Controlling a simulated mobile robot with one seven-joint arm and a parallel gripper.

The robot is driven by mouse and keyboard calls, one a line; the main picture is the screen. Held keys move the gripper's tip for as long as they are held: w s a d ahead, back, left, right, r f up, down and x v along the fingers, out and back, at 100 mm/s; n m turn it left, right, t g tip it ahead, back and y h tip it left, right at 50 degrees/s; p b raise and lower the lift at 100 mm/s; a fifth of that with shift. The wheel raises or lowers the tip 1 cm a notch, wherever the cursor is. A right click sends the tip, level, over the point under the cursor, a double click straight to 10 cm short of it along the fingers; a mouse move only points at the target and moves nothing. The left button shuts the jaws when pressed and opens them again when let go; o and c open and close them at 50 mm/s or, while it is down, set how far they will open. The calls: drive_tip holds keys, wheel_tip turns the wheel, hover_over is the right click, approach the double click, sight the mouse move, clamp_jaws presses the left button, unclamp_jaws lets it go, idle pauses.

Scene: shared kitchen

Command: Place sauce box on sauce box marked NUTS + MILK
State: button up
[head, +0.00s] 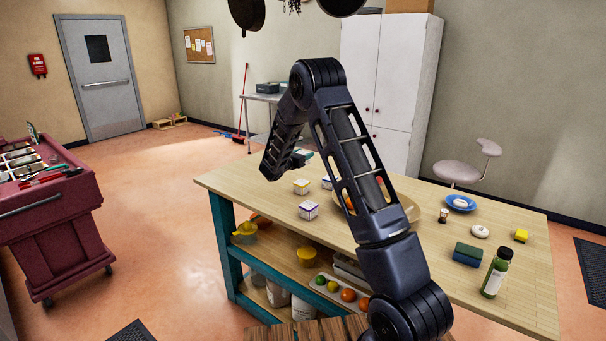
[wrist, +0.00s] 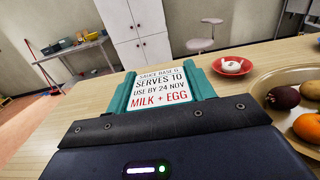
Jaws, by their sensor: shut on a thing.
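My gripper (wrist: 160,84) is shut on a white sauce box (wrist: 160,99); its teal fingers clasp the box's two sides. The label reads "serves 10, use by 24 Nov, MILK + EGG". In the head view the gripper end (head: 302,157) shows only partly behind my arm, over the far left of the table. Three small white boxes stand on the table's left part: one with yellow trim (head: 301,187), one with purple trim nearer (head: 308,210), and another (head: 327,183) partly behind my arm. Their labels are too small to read, so I cannot tell which says NUTS + MILK.
The wooden table (head: 245,182) carries a fruit bowl (head: 414,211), partly behind my arm. A red bowl (wrist: 232,66) shows in the wrist view. A blue plate (head: 461,203), sponge (head: 468,254) and green bottle (head: 495,275) stand at right. The table's left end has bare room.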

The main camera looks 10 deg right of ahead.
wheel_tip(320, 180, down, 9)
drive_tip(key=shift+r, duration=0.1)
idle(0.4)
drive_tip(key=shift+f, duration=0.2)
drive_tip(key=o, duration=1)
drive_tip(key=shift+o, duration=0.2)
drive_tip(key=shift+r, duration=0.1)
